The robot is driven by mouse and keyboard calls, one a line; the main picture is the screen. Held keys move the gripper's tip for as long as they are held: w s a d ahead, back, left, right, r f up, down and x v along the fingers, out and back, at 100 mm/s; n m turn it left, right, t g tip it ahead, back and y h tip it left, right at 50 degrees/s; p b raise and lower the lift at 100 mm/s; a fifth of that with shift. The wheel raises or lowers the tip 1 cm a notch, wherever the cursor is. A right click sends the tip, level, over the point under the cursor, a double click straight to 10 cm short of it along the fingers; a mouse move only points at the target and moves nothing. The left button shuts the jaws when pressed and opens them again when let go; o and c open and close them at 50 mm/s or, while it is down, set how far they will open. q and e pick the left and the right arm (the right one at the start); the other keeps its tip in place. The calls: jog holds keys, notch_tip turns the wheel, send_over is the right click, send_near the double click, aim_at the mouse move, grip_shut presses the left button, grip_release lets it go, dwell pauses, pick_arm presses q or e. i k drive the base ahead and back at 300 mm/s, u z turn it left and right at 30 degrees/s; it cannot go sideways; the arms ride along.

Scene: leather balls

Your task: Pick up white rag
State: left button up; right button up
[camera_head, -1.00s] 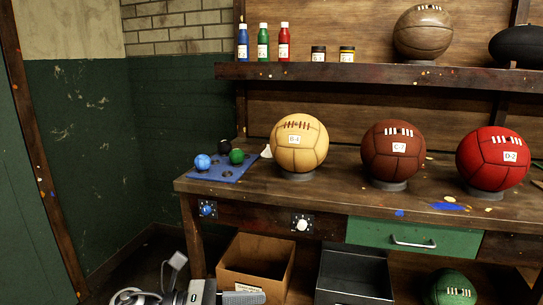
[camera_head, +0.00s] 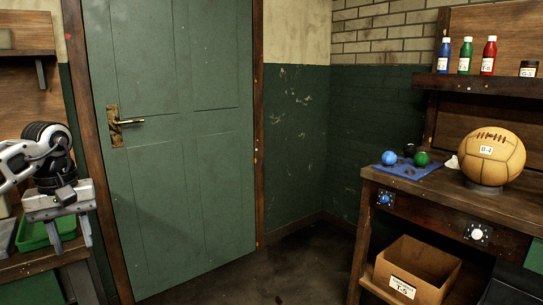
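A small white scrap (camera_head: 452,162) shows on the workbench (camera_head: 480,205) at the right, just left of the tan ball; it may be the white rag, but it is too small and partly hidden to tell. My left gripper (camera_head: 70,236) is at the far left, pointing down, with its two fingers apart and nothing seen between them. It is in front of a left-hand bench with a green tray (camera_head: 36,236), far from the white scrap. My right gripper is not in view.
A green door (camera_head: 180,150) with a brass handle stands between the two benches. A cardboard box (camera_head: 418,268) sits below. The floor between is clear.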

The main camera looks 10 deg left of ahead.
aim_at(452, 164)
jog(key=z, duration=0.25)
jog(key=k, duration=0.25)
jog(key=u, duration=0.65)
jog(key=i, duration=2.35)
jog(key=z, duration=1.85)
jog(key=i, duration=1.05)
jog(key=z, duration=1.35)
jog(key=i, duration=0.65)
jog(key=z, duration=0.1)
